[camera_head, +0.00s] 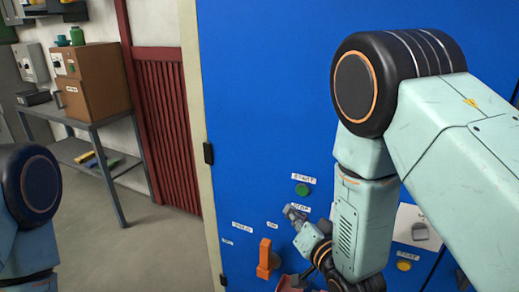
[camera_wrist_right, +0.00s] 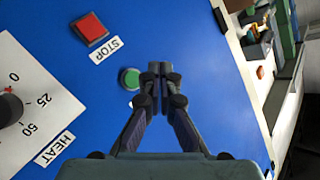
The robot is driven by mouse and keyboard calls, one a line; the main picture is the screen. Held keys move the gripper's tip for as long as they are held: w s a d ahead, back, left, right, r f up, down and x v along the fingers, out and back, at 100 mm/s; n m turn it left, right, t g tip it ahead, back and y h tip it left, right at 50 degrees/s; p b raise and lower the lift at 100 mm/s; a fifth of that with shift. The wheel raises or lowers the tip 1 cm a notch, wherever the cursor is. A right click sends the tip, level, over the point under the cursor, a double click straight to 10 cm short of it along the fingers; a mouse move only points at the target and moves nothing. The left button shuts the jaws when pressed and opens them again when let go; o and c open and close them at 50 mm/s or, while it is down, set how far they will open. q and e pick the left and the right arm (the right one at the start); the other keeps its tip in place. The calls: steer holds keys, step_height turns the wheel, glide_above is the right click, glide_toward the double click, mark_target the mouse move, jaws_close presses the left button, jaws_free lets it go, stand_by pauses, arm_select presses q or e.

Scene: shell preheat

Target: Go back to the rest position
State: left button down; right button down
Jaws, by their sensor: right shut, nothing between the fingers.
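My right gripper (camera_head: 294,213) is in front of the blue panel (camera_head: 265,100), low in the head view, just below a round green button (camera_head: 302,190). In the right wrist view its fingers (camera_wrist_right: 158,70) are together and empty. A green button (camera_wrist_right: 129,78) shows just left of the fingertips there; whether they touch the panel I cannot tell. A red square button (camera_wrist_right: 90,29) labelled STOP is at the upper left. My left gripper is not in view; only part of my left arm shows at the left edge.
An orange handle (camera_head: 266,259) sticks out from the panel below my right gripper. A white HEAT dial plate (camera_wrist_right: 35,100) is at the left in the wrist view. A grey table (camera_head: 100,124) with a brown box (camera_head: 98,85) stands at the left. Open floor lies before it.

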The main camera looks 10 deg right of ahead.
steer(key=s+d+f+n+g+h+b, duration=0.1)
steer(key=s+f+g, duration=0.4)
steer(key=s+f, duration=0.5)
steer(key=s+d+f+n+g+h+b, duration=0.1)
steer(key=s+f+g+b, duration=0.4)
steer(key=s+f, duration=0.6)
steer(key=s+d+f+n+g+h+b, duration=0.1)
steer(key=s+d+f+g, duration=0.4)
steer(key=s+f, duration=0.6)
steer(key=s+n+g+b, duration=0.1)
steer(key=s, duration=0.3)
steer(key=shift+b, duration=0.4)
steer(key=shift+r, duration=0.1)
